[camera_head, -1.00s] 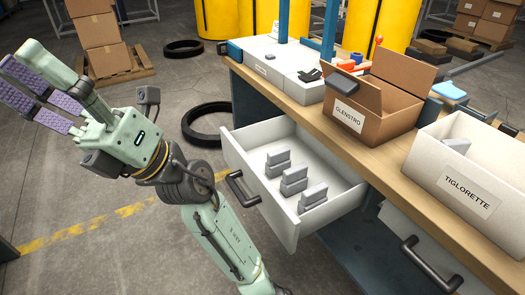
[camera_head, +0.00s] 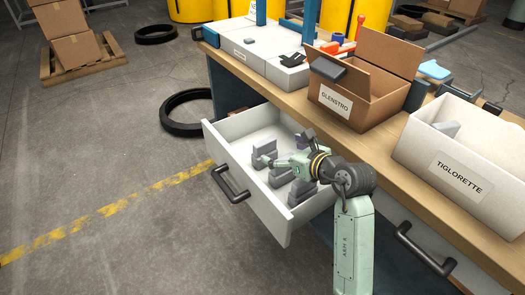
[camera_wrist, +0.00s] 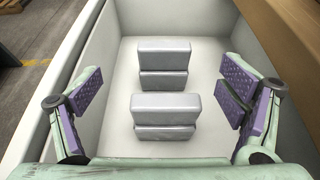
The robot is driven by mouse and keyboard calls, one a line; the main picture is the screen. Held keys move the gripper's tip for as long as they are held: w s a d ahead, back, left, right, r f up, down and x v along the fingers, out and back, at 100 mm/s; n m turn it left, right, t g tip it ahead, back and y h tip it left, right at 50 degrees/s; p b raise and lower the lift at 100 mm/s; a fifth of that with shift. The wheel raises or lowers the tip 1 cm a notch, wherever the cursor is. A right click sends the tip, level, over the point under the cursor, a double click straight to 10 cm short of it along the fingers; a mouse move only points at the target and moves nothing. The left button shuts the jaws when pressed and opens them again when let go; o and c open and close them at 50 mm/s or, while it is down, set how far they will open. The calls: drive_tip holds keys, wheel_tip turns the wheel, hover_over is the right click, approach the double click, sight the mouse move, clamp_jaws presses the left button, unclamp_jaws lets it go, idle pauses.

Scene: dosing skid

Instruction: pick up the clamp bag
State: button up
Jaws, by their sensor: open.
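Grey stepped block-like pieces stand in the open white drawer (camera_head: 213,134); I take these to be the clamp bags. In the wrist view a far grey piece (camera_wrist: 163,66) and a near grey piece (camera_wrist: 165,116) stand one behind the other on the drawer floor. In the head view one grey piece (camera_head: 264,153) shows at the left, and my arm partly hides the others. My gripper (camera_head: 287,162) is over the drawer. In the wrist view its purple-padded fingers are spread wide on both sides of the pieces, with nothing held.
A cardboard box marked GLENSTRO (camera_head: 343,108) and a white box marked TIGLORETTE (camera_head: 412,152) stand on the workbench (camera_head: 480,228). A grey piece (camera_head: 447,128) shows inside the white box. The drawer walls surround my gripper closely.

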sight(267, 143)
drive_tip(key=shift+d+p+x, duration=0.15)
drive_tip(key=shift+p+x, duration=0.8)
drive_tip(key=shift+x, duration=1.5)
drive_tip(key=shift+d+p+x, duration=0.1)
drive_tip(key=shift+p+x, duration=0.8)
drive_tip(key=shift+x, duration=1.5)
drive_tip(key=shift+w+f, duration=0.1)
drive_tip(key=shift+w, duration=0.05)
drive_tip(key=shift+c, duration=0.5)
drive_tip(key=c, duration=1.6)
drive_tip(key=shift+o, duration=0.2)
